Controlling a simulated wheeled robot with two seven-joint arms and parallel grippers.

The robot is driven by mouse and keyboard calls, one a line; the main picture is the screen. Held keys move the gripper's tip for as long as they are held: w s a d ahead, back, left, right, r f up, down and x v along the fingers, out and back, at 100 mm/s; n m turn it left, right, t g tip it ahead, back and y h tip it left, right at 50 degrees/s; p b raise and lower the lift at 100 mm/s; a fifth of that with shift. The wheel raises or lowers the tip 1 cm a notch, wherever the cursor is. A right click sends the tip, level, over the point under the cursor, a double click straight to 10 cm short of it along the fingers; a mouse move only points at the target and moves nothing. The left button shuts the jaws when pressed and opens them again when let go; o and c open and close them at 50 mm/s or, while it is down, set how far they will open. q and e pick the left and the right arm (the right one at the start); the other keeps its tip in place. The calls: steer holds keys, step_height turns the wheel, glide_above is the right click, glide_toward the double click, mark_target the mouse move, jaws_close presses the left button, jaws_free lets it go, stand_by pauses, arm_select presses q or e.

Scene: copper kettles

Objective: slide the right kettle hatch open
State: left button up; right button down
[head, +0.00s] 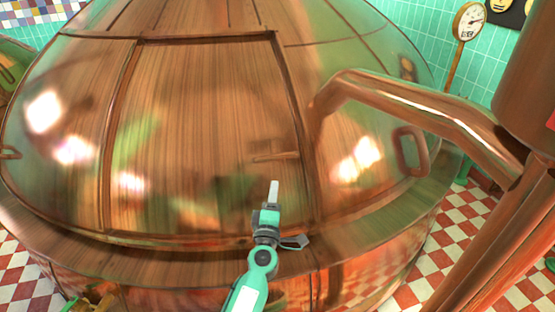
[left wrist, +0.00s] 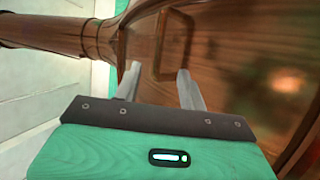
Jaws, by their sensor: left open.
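The large copper kettle (head: 370,205) fills the head view. Its hatch is a wide curved panel (head: 200,100) framed by raised dark edges, and it looks closed. A small bar (head: 288,156) shows near the panel's right edge. A copper loop handle (head: 411,150) stands on the dome farther right. My left gripper (head: 274,184) is in front of the panel's lower right part, below the small bar. In the left wrist view its fingers (left wrist: 158,80) are apart with nothing between them. A rectangular loop (left wrist: 172,45) shows beyond the fingers. My right gripper is not in view.
A thick copper pipe (head: 430,103) leaves the dome at right and joins a copper column. A round gauge (head: 468,21) stands at the back right. Red and white floor tiles (head: 462,232) show at right. Part of another kettle (head: 12,65) shows at left.

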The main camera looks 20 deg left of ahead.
mark_target(277, 157)
arm_select(q)
steer(key=p+x, duration=0.1)
steer(key=x, duration=1.3)
steer(key=shift+s+a+r, duration=0.1)
steer(key=shift+a, duration=0.1)
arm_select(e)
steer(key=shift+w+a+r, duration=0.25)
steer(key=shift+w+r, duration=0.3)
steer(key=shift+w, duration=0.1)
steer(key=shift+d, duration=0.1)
arm_select(q)
jaws_close()
